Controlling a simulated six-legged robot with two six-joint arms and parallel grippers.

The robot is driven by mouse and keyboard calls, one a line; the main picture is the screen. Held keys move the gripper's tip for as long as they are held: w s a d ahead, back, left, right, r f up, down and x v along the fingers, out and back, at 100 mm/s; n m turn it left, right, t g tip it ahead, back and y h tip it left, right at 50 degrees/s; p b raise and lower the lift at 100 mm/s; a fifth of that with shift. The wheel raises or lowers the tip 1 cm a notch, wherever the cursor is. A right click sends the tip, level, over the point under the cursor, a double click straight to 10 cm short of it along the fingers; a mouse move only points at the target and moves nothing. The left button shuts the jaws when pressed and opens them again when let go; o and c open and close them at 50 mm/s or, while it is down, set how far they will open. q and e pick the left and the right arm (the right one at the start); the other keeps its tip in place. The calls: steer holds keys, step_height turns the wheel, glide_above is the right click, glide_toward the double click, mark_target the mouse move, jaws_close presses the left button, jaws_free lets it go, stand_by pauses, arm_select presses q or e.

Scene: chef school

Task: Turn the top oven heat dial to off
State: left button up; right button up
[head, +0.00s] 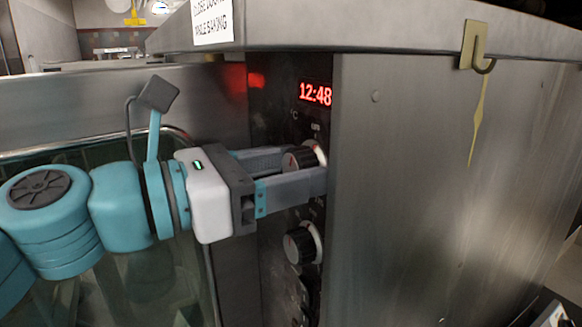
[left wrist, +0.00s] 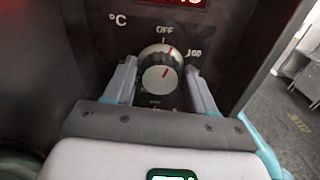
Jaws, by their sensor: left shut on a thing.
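The top oven heat dial (head: 306,155) is a round black knob with a silver face, on the dark control panel below the red clock. My left gripper (head: 310,168) reaches in from the left and is shut on this dial, one finger on either side. In the left wrist view the dial (left wrist: 161,67) sits between the two fingers of the gripper (left wrist: 160,72). Its red mark points up and slightly right, between the OFF label (left wrist: 165,30) and the 100 label (left wrist: 194,53), nearer OFF. My right gripper is not in view.
A second dial (head: 302,243) sits just below on the panel (head: 275,200). The red clock display (head: 315,93) reads 12:48. A steel side wall (head: 430,200) with a yellowish hook (head: 476,45) is to the right. The oven's glass door is at the left, behind my arm.

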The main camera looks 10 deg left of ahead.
arm_select(q)
steer(key=shift+f+n, duration=0.15)
steer(key=shift+n, duration=0.45)
steer(key=o, duration=0.7)
steer(key=shift+o, duration=0.7)
steer(key=shift+s+a, duration=0.1)
steer(key=b+v, duration=0.1)
steer(key=v, duration=0.6)
steer(key=shift+a+b, duration=0.25)
steer(key=shift+b, duration=0.1)
steer(key=shift+s, duration=0.15)
